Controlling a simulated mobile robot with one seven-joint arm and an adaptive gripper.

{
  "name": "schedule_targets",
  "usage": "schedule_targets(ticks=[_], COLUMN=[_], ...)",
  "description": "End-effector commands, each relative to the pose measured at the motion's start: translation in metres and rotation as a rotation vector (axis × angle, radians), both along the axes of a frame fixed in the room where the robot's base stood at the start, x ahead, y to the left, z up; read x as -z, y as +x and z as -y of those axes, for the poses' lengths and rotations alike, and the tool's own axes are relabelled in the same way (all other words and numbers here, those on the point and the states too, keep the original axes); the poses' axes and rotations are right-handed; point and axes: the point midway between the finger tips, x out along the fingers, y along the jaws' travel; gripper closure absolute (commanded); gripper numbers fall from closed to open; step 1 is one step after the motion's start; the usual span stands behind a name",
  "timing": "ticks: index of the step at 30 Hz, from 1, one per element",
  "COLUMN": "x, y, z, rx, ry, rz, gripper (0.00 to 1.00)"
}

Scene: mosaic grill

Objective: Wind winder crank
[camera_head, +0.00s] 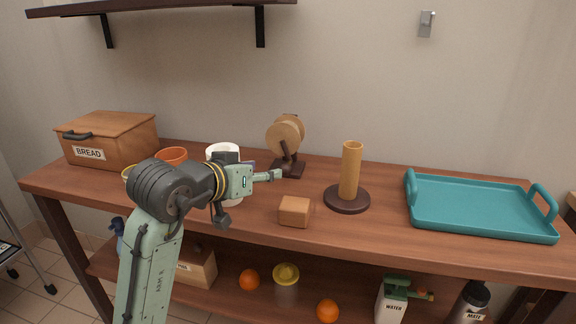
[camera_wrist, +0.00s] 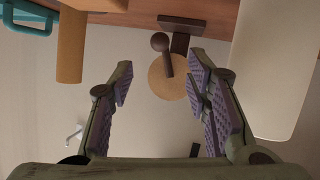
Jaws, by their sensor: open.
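The winder (camera_head: 286,134) stands at the back of the wooden counter, with a round tan drum on a dark base. Its dark crank (camera_head: 284,148) shows on the drum's front and hangs downward. In the wrist view, which looks upside down, the drum (camera_wrist: 168,78) and the crank with its round knob (camera_wrist: 160,42) lie beyond the fingers, between them. My gripper (camera_head: 275,176) is in front of and a little left of the winder, apart from it. In the wrist view my gripper (camera_wrist: 160,82) is open and empty, its purple-padded fingers spread wide.
A tan post on a dark round base (camera_head: 350,172) stands right of the winder, with a small wooden block (camera_head: 295,211) in front. A teal tray (camera_head: 480,226) is at the right. A bread box (camera_head: 108,138), orange bowl (camera_head: 172,155) and white container (camera_head: 222,148) are at the left.

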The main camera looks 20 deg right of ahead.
Motion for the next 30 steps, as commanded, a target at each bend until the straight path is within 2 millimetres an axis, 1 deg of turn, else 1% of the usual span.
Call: schedule_targets(ticks=[5,12,15,21,30], x=[0.010,0.027,0.032,0.038,0.039], y=[0.015,0.043,0.052,0.062,0.063], z=[0.018,0.050,0.061,0.072,0.073], rx=[0.003,0.002,0.001,0.001,0.000], ry=[0.000,0.001,0.000,-0.001,-0.001], rz=[-0.003,-0.002,-0.002,0.001,0.002], gripper=[0.56,0.56,0.56,0.56,0.56])
